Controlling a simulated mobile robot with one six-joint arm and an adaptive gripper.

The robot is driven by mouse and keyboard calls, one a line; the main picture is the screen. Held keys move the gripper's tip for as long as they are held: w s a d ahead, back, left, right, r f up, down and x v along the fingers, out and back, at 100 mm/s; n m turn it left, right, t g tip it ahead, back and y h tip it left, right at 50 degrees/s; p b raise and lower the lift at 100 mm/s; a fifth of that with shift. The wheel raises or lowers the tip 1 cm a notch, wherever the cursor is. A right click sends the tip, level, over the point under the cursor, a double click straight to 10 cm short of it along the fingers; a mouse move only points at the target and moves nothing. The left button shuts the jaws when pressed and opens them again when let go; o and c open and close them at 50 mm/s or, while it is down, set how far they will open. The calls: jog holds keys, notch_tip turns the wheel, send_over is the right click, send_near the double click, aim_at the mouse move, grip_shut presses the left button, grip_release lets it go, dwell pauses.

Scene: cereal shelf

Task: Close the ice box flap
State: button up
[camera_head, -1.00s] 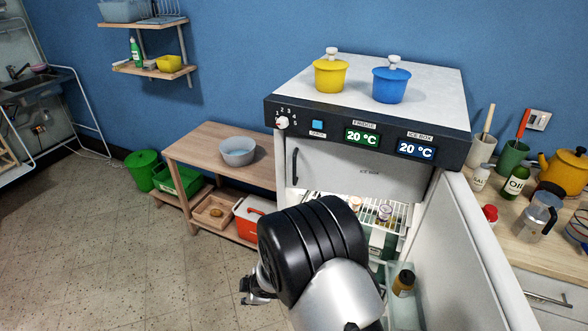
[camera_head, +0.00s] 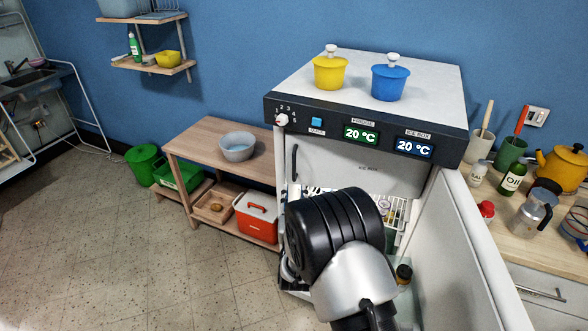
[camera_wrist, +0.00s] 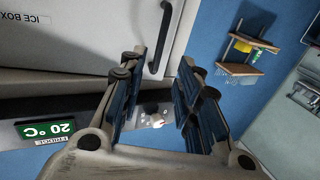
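The ice box flap (camera_head: 345,175) is the pale panel marked "ICE BOX" under the fridge's control strip. It stands upright and looks flush with the opening. Its dark handle (camera_head: 294,163) is at its left edge. In the wrist view, the flap (camera_wrist: 85,40) and handle (camera_wrist: 162,45) appear upside down. My gripper (camera_wrist: 160,66) is open, its two fingers apart with the handle's near end showing between their tips. I cannot tell whether they touch it. In the head view my arm hides most of the gripper and the fridge's lower front.
The large fridge door (camera_head: 455,250) stands open on the right. Wire shelves (camera_head: 396,215) with items show below the flap. A yellow pot (camera_head: 329,73) and a blue pot (camera_head: 390,84) stand on the fridge top. A wooden bench (camera_head: 200,150) is at left; the floor before it is clear.

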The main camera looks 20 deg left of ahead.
aim_at(294, 169)
jog(key=b+x, duration=0.2)
jog(key=x, duration=1.1)
jog(key=shift+w+a+b, duration=0.15)
jog(key=shift+w+b, duration=0.2)
grip_shut()
